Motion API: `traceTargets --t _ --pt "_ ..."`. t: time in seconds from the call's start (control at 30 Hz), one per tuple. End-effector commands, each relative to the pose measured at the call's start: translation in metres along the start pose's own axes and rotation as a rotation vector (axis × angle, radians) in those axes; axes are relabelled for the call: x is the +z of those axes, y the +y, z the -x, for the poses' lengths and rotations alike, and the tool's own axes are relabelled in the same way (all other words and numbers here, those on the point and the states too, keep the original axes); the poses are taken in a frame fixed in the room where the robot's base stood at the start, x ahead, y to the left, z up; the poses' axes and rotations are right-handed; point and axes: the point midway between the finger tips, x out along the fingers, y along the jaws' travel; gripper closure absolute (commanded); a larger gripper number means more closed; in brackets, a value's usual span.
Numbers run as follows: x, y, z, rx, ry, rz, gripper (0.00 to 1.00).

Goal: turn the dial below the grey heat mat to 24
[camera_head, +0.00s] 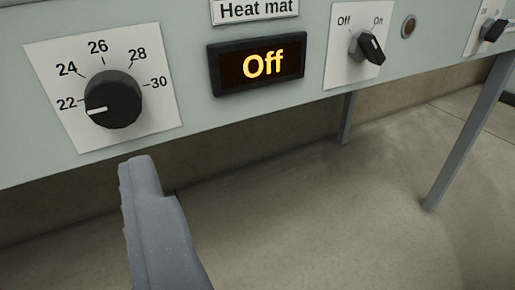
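The black round dial (115,98) sits on a white scale plate (160,122) marked 22, 24, 26, 28 and 30, at the left of the panel. Its white pointer line points left, at or slightly below the 22 mark. A "Heat mat" label (255,9) is at the top, above a display (257,64) reading "Off" in orange. No grey mat is in view. Part of my gripper (145,170), one grey ridged finger, shows below the dial, apart from it. Its other finger cannot be made out.
Right of the display is a black Off/On switch (368,48) on a white plate, with a small round lamp (409,26) beside it. Another switch (492,30) is at the right edge. Grey legs (470,135) stand under the panel. The floor below is clear.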

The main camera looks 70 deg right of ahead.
Motion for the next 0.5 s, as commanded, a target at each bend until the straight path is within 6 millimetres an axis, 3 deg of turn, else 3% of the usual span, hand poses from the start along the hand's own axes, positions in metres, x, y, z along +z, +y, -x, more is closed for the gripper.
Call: traceTargets --t 0.1,0.27,0.5 --pt "0.016 0.016 0.009 0.029 0.022 0.042 0.43" --pt "0.02 0.023 0.009 0.044 0.037 0.058 0.43" --pt "0.019 0.024 -0.021 0.046 0.036 0.053 0.43"
